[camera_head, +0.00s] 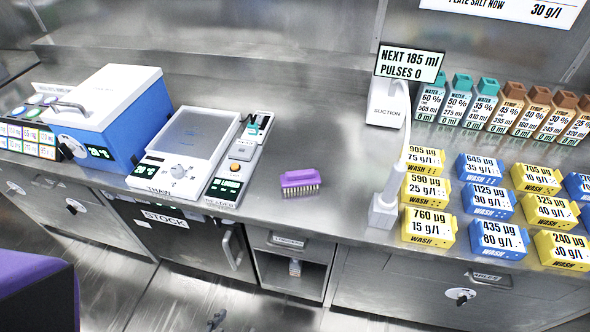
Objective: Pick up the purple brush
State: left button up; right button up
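The purple brush (300,181) lies on the steel worktop, bristles facing the front edge. It is near the middle of the picture, to the right of the reader device. Its surroundings on the worktop are clear and nothing touches it from above. Neither my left gripper nor my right gripper is visible in this view.
The reader (238,160) and the thaw unit (184,152) stand left of the brush, with a blue and white box (113,108) beyond. The suction stand (387,104), its nozzle holder (383,211), yellow wash blocks (428,228) and blue ones (498,238) are to the right. Bottles (455,97) line the back.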

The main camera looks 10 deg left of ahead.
aim_at(291, 179)
jog(key=j+z, duration=0.1)
jog(key=j, duration=1.35)
